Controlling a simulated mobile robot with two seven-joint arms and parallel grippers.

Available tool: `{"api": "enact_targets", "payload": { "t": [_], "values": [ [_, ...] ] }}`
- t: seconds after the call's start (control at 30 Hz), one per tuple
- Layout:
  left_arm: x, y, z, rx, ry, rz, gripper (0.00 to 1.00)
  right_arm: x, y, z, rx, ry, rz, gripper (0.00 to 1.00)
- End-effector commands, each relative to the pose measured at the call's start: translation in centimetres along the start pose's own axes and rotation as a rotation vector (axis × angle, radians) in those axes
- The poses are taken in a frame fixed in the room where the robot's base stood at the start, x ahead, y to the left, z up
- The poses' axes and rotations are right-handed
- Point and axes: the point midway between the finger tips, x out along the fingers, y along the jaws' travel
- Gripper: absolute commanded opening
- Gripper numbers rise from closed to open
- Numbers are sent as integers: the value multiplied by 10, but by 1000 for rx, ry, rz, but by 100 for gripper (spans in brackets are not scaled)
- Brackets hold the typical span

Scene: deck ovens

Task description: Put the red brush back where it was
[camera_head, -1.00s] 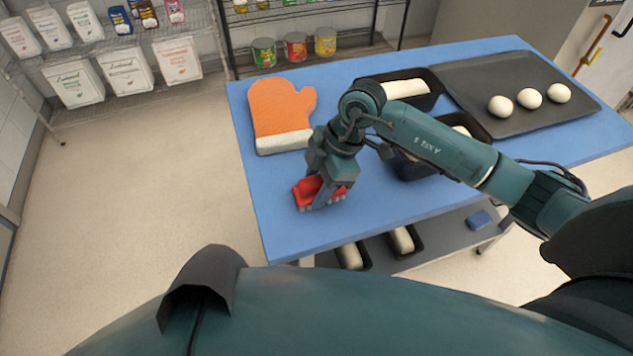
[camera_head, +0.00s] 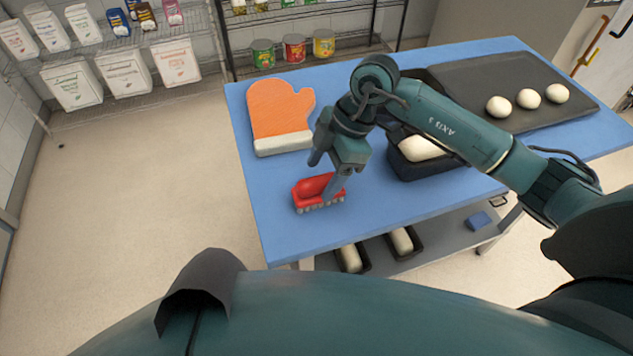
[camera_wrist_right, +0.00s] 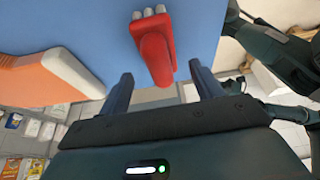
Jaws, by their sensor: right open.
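The red brush (camera_head: 314,192) lies on the blue tabletop (camera_head: 285,225) near its front left corner, with its pale bristle tufts showing along the front side. My right gripper (camera_head: 323,180) is open just above and behind the brush, with one finger in front of part of it in the head view. In the right wrist view, the brush (camera_wrist_right: 154,48) is beyond the two spread fingertips (camera_wrist_right: 160,80), and nothing is held between them. My left gripper is not in view.
An orange oven mitt (camera_head: 280,108) lies behind the brush. Black loaf pans with dough (camera_head: 418,168) and a dark tray (camera_head: 470,85) with dough balls stand to the right. A lower shelf (camera_head: 375,258) holds more pans. Bare tabletop surrounds the brush.

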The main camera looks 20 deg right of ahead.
Motion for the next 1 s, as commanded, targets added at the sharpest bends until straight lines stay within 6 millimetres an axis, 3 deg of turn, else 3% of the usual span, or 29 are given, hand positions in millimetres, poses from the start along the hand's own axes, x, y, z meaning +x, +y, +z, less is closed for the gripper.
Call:
{"api": "enact_targets", "payload": {
  "t": [0.2,0.4,1.0],
  "values": [
    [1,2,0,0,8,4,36,-48,1,0,-1,-1,5,65],
    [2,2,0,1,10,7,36,-72,0,0,0,-1,2,65],
    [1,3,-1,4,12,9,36,-78,0,0,0,0,-1,65]
  ]
}}
